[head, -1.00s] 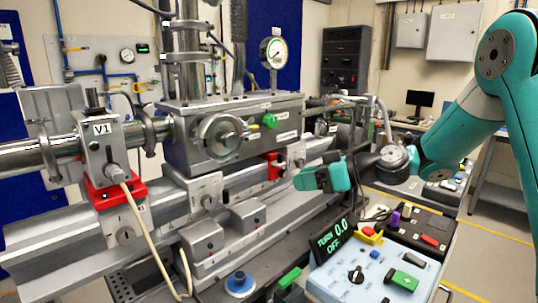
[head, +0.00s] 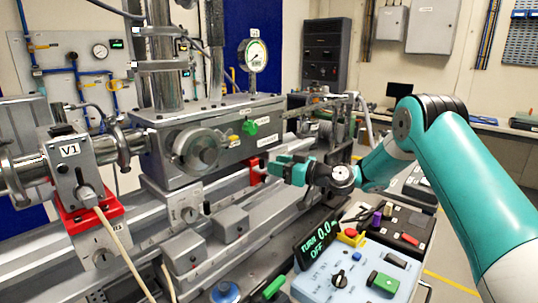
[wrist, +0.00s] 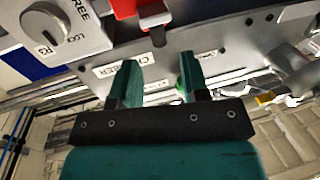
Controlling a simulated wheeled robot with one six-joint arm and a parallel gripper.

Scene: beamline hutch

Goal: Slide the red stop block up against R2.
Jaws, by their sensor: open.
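The red stop block (head: 257,173) sits on the grey rail below the big valve housing, partly hidden by my gripper in the head view. In the wrist view the red block (wrist: 132,8) shows at the top edge, cut off by the frame, with a grey stem at its lower side. My gripper (wrist: 158,72) is open and empty. Its two green fingers point toward the rail, and the block lies beyond the fingertips, not between them. In the head view my gripper (head: 270,164) is close to the block's right side. I cannot make out an R2 label.
A knob plate marked FREE (wrist: 62,28) is near the block. A red clamp (head: 85,210) holds the V1 unit (head: 68,165) at left. A blue control box (head: 350,275) and a TURN display (head: 318,240) stand below the arm. Rail blocks (head: 231,224) lie in front.

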